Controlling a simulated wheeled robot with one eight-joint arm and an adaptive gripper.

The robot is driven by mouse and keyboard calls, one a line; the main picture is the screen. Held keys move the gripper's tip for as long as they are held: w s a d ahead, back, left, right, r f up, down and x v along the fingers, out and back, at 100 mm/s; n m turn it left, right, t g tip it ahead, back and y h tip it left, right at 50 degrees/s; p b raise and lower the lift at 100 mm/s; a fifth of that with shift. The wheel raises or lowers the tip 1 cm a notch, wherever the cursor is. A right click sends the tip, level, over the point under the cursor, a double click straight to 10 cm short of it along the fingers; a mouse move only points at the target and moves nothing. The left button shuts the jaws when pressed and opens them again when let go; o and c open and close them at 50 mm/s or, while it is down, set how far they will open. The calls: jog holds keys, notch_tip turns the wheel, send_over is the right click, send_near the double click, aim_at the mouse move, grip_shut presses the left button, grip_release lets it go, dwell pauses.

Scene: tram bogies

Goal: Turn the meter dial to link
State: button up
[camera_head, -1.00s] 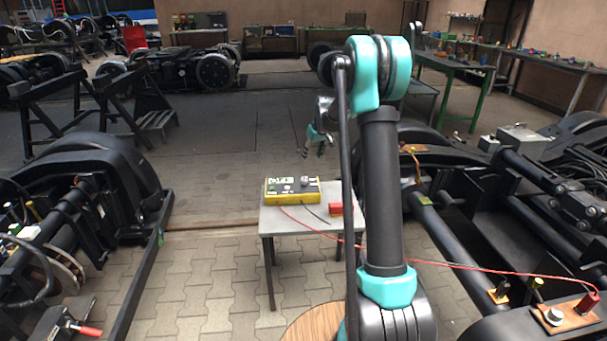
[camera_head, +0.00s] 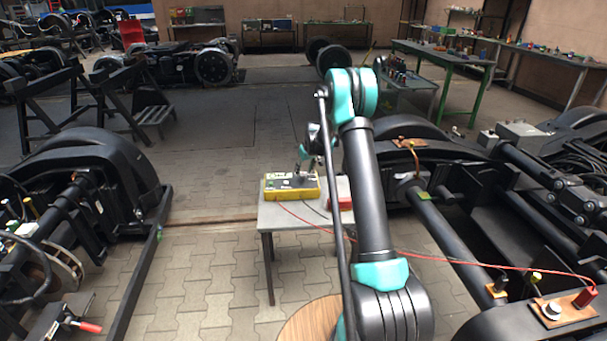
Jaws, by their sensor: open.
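My gripper (camera_head: 302,174) is open, pointing down over the right part of the meter's top, where the grey dial is. The gripper covers most of the dial, so its setting and any contact cannot be told. The lettering on the panel is too small to read.
A red block (camera_head: 340,203) sits at the table's right edge, close to my arm. A red cable (camera_head: 440,259) runs from the meter behind my arm to the bogie (camera_head: 520,220) on the right. Another bogie (camera_head: 85,190) stands left, with clear paving between.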

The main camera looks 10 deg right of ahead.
aim_at(303, 177)
jog(key=shift+x, duration=1.3)
grip_shut()
jog(key=shift+m, duration=0.4)
jog(key=m+h, duration=0.1)
jog(key=m, duration=0.2)
jog(key=shift+a+m+h, duration=0.1)
jog(key=shift+m+h, duration=0.2)
jog(key=shift+h, duration=0.1)
jog(key=shift+a+m+h, duration=0.1)
jog(key=shift+m+h, duration=0.7)
jog(key=shift+m, duration=1.4)
